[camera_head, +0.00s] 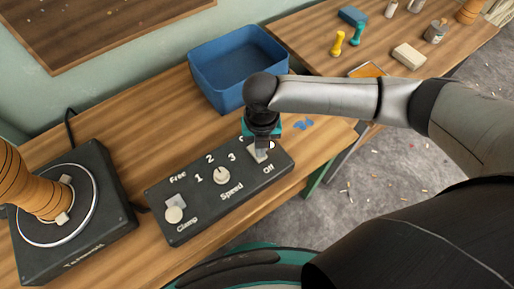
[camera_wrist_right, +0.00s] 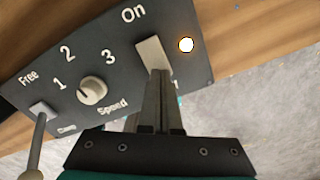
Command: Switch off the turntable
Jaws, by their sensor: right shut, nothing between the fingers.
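The turntable (camera_head: 103,194) is a dark box with a round plate at the left of the head view. A dark control box (camera_head: 184,221) beside it carries a clamp lever, a speed knob (camera_wrist_right: 92,90) and a pale On/Off switch (camera_wrist_right: 153,56). A small lamp (camera_wrist_right: 186,45) next to the switch glows white with a yellow rim. My right gripper (camera_wrist_right: 160,78) is shut and empty, its fingertips at the switch's lower edge, on the Off side. It also shows over the switch in the head view (camera_head: 262,148). Whether the tips touch is unclear. My left gripper is out of view.
A ribbed tan drum (camera_head: 38,185) stands on the turntable plate. A blue bin (camera_head: 235,72) sits behind the control box, with small blue scraps (camera_head: 303,124) to the right. A second table (camera_head: 300,35) holds small tools and blocks.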

